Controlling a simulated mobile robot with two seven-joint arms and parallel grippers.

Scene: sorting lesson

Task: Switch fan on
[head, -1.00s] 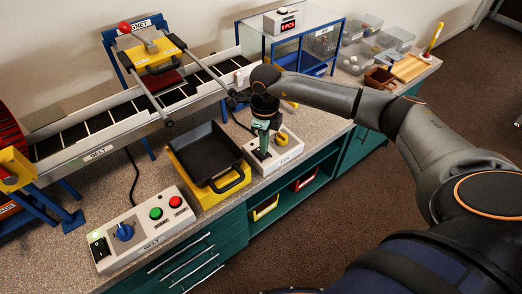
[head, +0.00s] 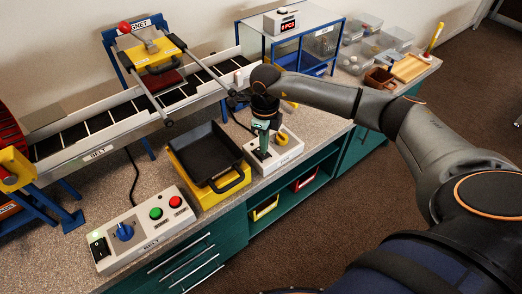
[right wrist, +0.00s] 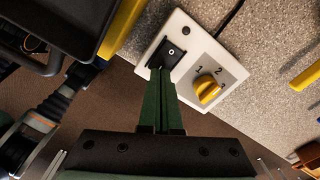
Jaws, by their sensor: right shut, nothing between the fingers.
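The fan's likely control box, a white box (head: 290,147) with a black rocker switch and a yellow knob (head: 282,139), sits at the bench's front edge. In the right wrist view the box (right wrist: 228,65) shows a rocker switch (right wrist: 174,52) with a round mark and the yellow knob (right wrist: 207,88) beside numbers. My right gripper (head: 262,153) points down at the switch, shut and empty. Its green fingertips (right wrist: 161,72) are at the switch's near edge and hide part of it; contact cannot be told. My left gripper is not in view. No fan can be made out.
A black tray on a yellow base (head: 205,160) stands close left of the gripper. A belt control box (head: 146,230) with buttons is further left. The conveyor (head: 110,140) runs behind. Clear bins (head: 385,42) stand at the far right.

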